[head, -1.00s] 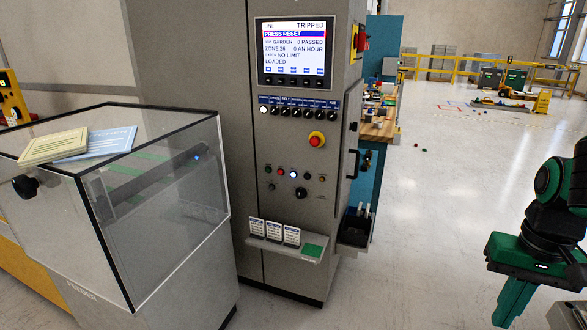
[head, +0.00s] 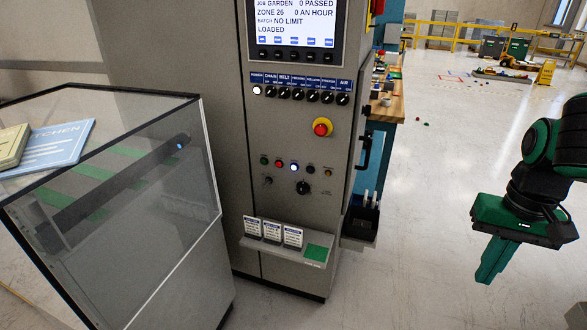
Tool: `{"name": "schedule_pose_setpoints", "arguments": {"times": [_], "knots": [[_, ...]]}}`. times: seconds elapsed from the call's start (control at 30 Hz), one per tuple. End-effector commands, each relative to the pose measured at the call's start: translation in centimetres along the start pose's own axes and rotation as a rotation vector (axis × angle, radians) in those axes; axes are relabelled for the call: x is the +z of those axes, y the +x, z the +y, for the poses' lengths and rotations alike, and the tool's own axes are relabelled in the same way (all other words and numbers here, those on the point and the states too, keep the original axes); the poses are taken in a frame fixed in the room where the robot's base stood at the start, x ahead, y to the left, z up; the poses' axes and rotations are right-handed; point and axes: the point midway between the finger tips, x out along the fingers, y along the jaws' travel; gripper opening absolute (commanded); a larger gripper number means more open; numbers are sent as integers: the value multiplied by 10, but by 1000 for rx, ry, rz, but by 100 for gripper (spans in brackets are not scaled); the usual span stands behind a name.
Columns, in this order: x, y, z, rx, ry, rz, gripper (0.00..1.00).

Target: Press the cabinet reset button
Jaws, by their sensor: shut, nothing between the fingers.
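The grey control cabinet (head: 220,120) stands in the middle of the head view. No label marking the reset button is readable. My gripper (head: 488,274), green and black, is at the right, pointing down, shut and empty, well apart from the cabinet.
A clear-lidded case (head: 165,225) stands at the left with cards on top (head: 60,142). A small shelf with cards (head: 288,252) and a black bin (head: 360,222) stick out from the cabinet. A workbench (head: 388,110) stands behind. Floor between cabinet and gripper is clear.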

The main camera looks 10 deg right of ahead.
Motion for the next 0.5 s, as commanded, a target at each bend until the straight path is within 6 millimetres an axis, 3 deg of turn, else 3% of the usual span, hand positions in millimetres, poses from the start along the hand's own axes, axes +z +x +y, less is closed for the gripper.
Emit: {"name": "schedule_pose_setpoints", "arguments": {"times": [0.13, 0.27, 0.37, 0.5], "knots": [[6, -4, 5, -3, -5, 17, 0], [-17, 0, 0, 30, -30, 69, 0], [-57, 7, -9, 79, -77, 153, 0], [-128, 16, -29, 161, -181, 315, 0]]}}
